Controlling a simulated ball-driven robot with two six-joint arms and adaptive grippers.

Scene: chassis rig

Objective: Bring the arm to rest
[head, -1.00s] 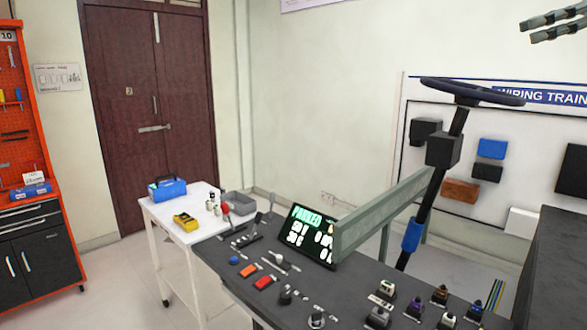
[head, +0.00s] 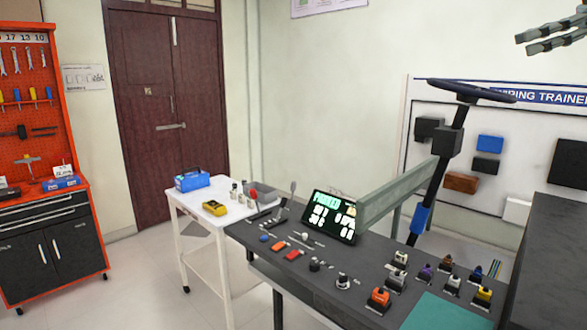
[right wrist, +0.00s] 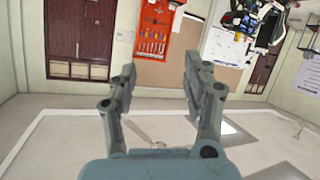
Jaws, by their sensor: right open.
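My right gripper (head: 551,38) is at the top right corner of the head view, high above the bench and in front of the wall. It also shows in the right wrist view (right wrist: 158,78), with its two fingers apart and nothing between them. It touches nothing that I can see. My left gripper does not show in either view.
A dark bench (head: 300,268) carries several switches, levers and a lit display (head: 330,216). A steering wheel (head: 470,92) on a column stands behind it. A white cart (head: 190,203) and an orange tool cabinet (head: 75,150) stand left. Floor between them is clear.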

